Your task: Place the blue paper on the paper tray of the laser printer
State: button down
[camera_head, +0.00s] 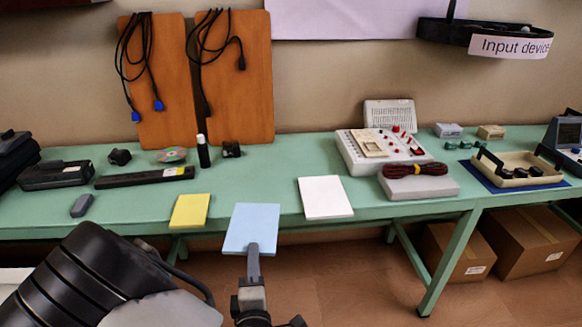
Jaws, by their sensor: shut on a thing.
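The blue paper (252,226) is a light blue rectangle at the front edge of the green table. My gripper (254,251) is shut on its near edge, and the sheet extends away from the fingers toward the table. The sheet overlaps the table's front edge in the picture; I cannot tell whether it touches the tabletop. A yellow paper (190,211) lies to its left and a white paper (325,197) to its right. I cannot make out a laser printer or its paper tray in this view.
The green table (270,171) runs across the view. Dark devices (56,174) stand at left, a white board with red knobs (383,150) right of centre, and a beige tray (519,167) at right. Cardboard boxes (527,241) sit under the table. The tabletop behind the blue paper is mostly clear.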

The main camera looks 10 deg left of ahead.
jog(key=w+d+m+h, duration=0.1)
jog(key=w+d, duration=0.3)
jog(key=d, duration=0.6)
jog(key=w+d+m+h, duration=0.15)
jog(key=w+d, duration=0.25)
jog(key=d, duration=0.5)
jog(key=w+d+h, duration=0.2)
jog(key=w+d, duration=0.2)
jog(key=d, duration=0.6)
notch_tip(320, 180, up, 18)
jog(key=p, duration=1.7)
jog(key=shift+d, duration=0.2)
jog(key=shift+s+a+y, duration=0.1)
jog(key=shift+a+y, duration=0.05)
jog(key=shift+y, duration=0.1)
